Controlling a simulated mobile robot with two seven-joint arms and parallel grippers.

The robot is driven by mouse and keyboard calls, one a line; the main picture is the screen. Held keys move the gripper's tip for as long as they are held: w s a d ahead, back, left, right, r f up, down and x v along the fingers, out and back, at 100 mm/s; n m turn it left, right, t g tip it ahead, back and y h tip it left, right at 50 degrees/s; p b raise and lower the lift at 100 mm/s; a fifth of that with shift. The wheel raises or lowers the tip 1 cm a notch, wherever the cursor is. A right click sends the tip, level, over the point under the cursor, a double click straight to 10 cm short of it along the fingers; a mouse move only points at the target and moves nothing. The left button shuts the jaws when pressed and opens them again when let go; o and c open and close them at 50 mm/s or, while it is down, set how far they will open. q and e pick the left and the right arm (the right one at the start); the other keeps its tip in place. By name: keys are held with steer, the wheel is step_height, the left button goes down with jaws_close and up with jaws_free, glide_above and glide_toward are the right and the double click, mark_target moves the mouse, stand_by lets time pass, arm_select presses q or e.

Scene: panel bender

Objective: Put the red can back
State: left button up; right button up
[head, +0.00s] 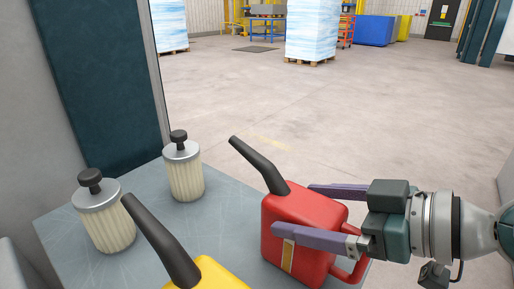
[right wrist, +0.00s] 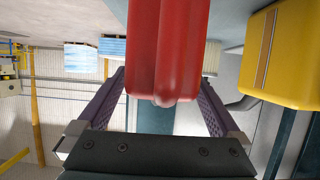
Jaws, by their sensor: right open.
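The red can (head: 303,219) with a black spout stands on the grey table at its right side, spout pointing up and left. My right gripper (head: 293,211) comes in from the right, open, with one purple finger on the near side of the can and one on the far side. In the right wrist view the red can (right wrist: 165,45) shows between the two spread fingers, with gaps visible beside it. A yellow can (head: 208,274) with a black spout is at the near edge of the picture, partly cut off. My left gripper is not in view.
Two ribbed pale canisters with black caps, a near one (head: 105,215) and a far one (head: 184,171), stand on the left of the grey table (head: 65,255). A dark panel (head: 105,75) rises behind them. The floor beyond is open; wrapped pallets (head: 312,30) stand far off.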

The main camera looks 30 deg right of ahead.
steer(key=b+v, duration=0.1)
steer(key=v, duration=0.6)
steer(key=shift+s+d, duration=0.15)
steer(key=shift+s, duration=0.25)
steer(key=shift+p+v, duration=1.1)
steer(key=shift+v, duration=0.6)
steer(key=shift+w+r, duration=0.1)
